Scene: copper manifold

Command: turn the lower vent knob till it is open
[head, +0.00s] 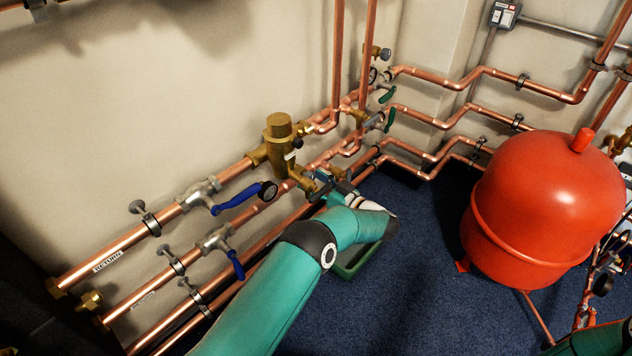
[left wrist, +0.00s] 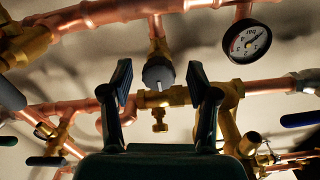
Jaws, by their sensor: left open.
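A round dark grey knob (left wrist: 158,74) on a brass fitting shows between my fingers in the left wrist view. It looks like the lower vent knob, but no label confirms it, and its open or shut position cannot be read. My left gripper (left wrist: 160,82) is open, with one finger on each side of the knob; gaps show on both sides. In the head view my left gripper (head: 328,183) is at the lower copper pipes below the brass cylinder, and my arm and gripper largely hide the knob there. My right gripper is not in view.
A pressure gauge (left wrist: 247,41) is at the upper right in the wrist view. The brass cylinder (head: 280,150), blue-handled valves (head: 236,204) and green-handled valves (head: 389,119) crowd the pipes. A red tank (head: 540,205) stands right.

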